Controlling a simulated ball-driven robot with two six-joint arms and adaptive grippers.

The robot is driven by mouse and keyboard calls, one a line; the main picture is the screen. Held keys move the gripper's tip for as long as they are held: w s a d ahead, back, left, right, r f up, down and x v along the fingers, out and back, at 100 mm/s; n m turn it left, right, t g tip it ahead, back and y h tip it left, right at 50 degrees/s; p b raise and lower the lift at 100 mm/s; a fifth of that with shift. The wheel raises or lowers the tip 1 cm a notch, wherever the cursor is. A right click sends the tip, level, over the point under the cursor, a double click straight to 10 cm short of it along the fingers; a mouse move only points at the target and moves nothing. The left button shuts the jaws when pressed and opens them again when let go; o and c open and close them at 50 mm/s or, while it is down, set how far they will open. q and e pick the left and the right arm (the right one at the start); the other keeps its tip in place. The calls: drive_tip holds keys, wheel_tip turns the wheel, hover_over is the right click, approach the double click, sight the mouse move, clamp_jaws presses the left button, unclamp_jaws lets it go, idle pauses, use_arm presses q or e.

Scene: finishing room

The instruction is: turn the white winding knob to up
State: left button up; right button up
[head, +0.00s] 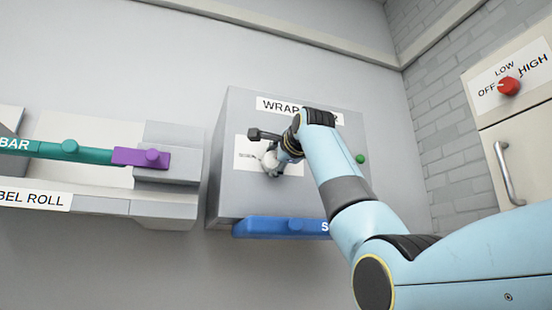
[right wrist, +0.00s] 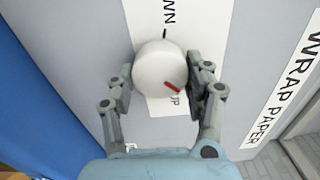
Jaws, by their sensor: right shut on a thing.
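The white winding knob (right wrist: 158,68) sits on a white label plate on the front of the grey wrap paper box. In the head view the knob (head: 270,162) is partly hidden by my right gripper. My right gripper (right wrist: 160,78) is shut on the knob, one finger on each side of it. The knob's red mark points to the lower right in the right wrist view, close to the "UP" lettering (right wrist: 175,100), which is partly covered. A black tick shows at the opposite edge, near the "DOWN" lettering. My left gripper is not in view.
A blue bar (head: 280,227) sticks out below the knob, and a green button (head: 360,159) is to its right. At left are a teal bar (head: 75,151) with a purple end (head: 140,157). A red dial (head: 508,86) is on the cabinet at far right.

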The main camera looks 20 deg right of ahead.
drive_tip(key=m+p, duration=0.1)
drive_tip(key=m, duration=0.4)
drive_tip(key=shift+m, duration=0.4)
drive_tip(key=shift+a, duration=0.1)
drive_tip(key=o, duration=1.2)
drive_tip(key=shift+w+f, duration=0.1)
drive_tip(key=s, duration=1.2)
drive_tip(key=shift+f, duration=0.15)
